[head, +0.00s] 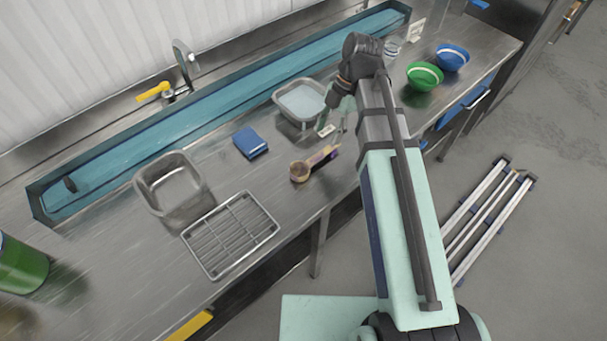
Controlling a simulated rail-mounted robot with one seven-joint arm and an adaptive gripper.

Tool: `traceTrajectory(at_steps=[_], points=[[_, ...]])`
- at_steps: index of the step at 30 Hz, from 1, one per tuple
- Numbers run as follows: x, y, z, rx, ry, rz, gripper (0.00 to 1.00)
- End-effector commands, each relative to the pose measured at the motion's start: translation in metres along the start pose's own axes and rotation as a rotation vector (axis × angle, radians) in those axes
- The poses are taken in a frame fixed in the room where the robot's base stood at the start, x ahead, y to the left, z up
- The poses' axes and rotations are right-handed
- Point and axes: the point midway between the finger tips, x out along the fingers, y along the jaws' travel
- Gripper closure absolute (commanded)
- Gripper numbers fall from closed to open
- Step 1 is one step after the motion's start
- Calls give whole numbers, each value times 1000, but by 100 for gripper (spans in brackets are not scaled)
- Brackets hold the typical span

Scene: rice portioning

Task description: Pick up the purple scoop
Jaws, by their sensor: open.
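The scoop (316,161) lies on the steel counter (270,185), near its front edge. It has a tan, round bowl at the left and a purple handle pointing up and right. My gripper (333,131) is just beyond the handle end, above the counter, with its fingers apart and nothing visible between them. The gripper looks clear of the scoop, but its exact height cannot be told. My forearm hides part of the counter to the right.
A steel tub with pale contents (279,97) stands behind the gripper. A blue block (250,143), an empty steel tub (197,202) and a wire rack (230,235) are to the left. Green (424,76) and blue (452,57) bowls stand at the right. A long blue trough (225,112) runs behind.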

Motion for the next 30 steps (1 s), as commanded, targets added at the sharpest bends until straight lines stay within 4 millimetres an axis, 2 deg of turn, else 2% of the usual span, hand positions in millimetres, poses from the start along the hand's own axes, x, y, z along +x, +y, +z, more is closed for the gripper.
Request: traceTrajectory(at_steps=[6,17,30], points=[[24,-1,-3,-1,1,-2,48],[40,0,-3,-1,0,0,48],[82,0,-4,0,0,-1,48]])
